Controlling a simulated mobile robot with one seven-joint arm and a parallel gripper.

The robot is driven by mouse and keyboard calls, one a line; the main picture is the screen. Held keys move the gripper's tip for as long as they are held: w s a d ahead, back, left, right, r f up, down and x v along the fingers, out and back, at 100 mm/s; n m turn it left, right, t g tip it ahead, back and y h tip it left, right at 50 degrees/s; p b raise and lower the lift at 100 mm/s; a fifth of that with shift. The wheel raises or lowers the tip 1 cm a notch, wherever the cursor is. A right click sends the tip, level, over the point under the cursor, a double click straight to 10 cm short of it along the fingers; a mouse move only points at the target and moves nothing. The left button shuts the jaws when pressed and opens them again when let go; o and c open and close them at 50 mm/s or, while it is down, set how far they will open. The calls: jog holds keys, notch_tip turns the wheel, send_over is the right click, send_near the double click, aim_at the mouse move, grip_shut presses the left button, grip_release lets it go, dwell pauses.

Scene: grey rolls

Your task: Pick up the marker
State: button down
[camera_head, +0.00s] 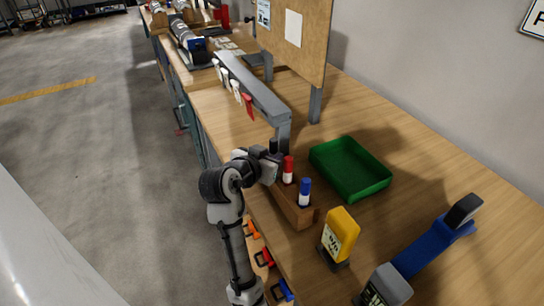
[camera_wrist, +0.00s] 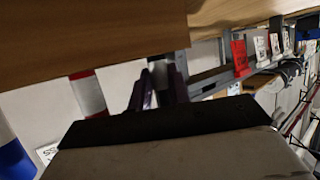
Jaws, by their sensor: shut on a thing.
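A wooden holder (camera_head: 292,208) stands near the left edge of the workbench. A red marker (camera_head: 288,169) and a blue marker (camera_head: 304,192) with white bands stand upright in it. My gripper (camera_head: 269,160) is at the holder's far end, shut on a dark-topped marker (camera_head: 273,146) beside the red one. In the wrist view my gripper (camera_wrist: 158,90) has its fingers around this marker, mostly hidden between them. The wrist view also shows the red marker (camera_wrist: 88,95), the blue marker (camera_wrist: 14,158) and the holder (camera_wrist: 90,30). I cannot tell whether the held marker is clear of the holder.
A green tray (camera_head: 350,168) lies empty right of the holder. A yellow device (camera_head: 340,235) and a blue-and-grey tool (camera_head: 425,252) stand nearer. A grey rail (camera_head: 250,85) with hanging tags and a brown board (camera_head: 295,35) stand beyond. Bare bench lies right of the tray.

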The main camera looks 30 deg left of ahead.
notch_tip(320, 180, up, 28)
jog(key=b, duration=0.1)
dwell(0.6)
jog(key=c, duration=1.8)
grip_release()
jog(key=shift+c, duration=0.2)
grip_shut()
notch_tip(320, 180, up, 7)
jog(key=p, duration=0.6)
